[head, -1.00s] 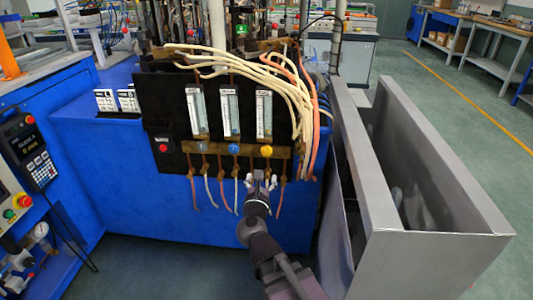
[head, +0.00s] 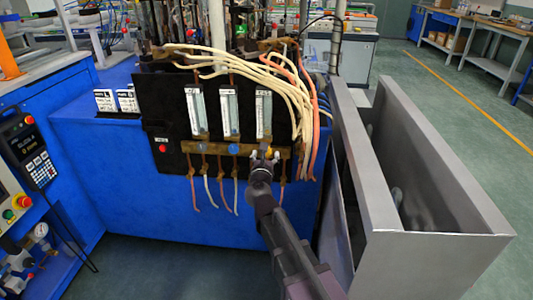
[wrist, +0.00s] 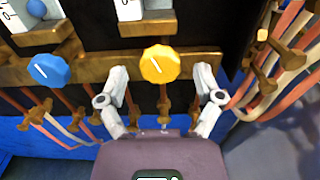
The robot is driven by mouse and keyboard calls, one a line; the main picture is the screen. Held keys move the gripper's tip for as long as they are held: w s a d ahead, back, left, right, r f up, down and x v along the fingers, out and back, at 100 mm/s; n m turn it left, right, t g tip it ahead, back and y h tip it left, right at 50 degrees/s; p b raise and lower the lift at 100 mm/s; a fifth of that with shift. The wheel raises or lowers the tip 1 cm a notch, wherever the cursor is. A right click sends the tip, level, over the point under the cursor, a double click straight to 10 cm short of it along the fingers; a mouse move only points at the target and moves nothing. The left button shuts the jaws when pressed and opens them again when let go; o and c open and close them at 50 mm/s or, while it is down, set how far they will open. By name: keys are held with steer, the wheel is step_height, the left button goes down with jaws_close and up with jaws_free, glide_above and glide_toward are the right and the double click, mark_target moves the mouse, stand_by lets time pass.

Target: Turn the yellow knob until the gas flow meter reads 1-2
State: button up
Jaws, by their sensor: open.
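The yellow knob (wrist: 160,64) sits on the brass bar in the wrist view, centred between and just beyond the fingertips of my gripper (wrist: 163,78). In the head view the yellow knob (head: 268,153) is partly hidden by my gripper (head: 264,157). My gripper is open with one finger on each side of the knob, and I cannot tell whether either touches it. The flow meter (head: 264,115) above the yellow knob is a clear vertical tube with a white scale. Its reading is too small to tell.
A blue knob (wrist: 49,69) sits left of the yellow one on the brass bar (wrist: 100,67). Pale and orange hoses (head: 290,85) hang at the right of the panel. A grey metal enclosure (head: 430,250) stands right of my arm. A red button (head: 162,149) is at the panel's left.

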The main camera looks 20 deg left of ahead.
steer(key=shift+w+a, duration=0.1)
steer(key=shift+w, duration=0.5)
steer(key=c, duration=1.1)
steer(key=shift+c, duration=0.2)
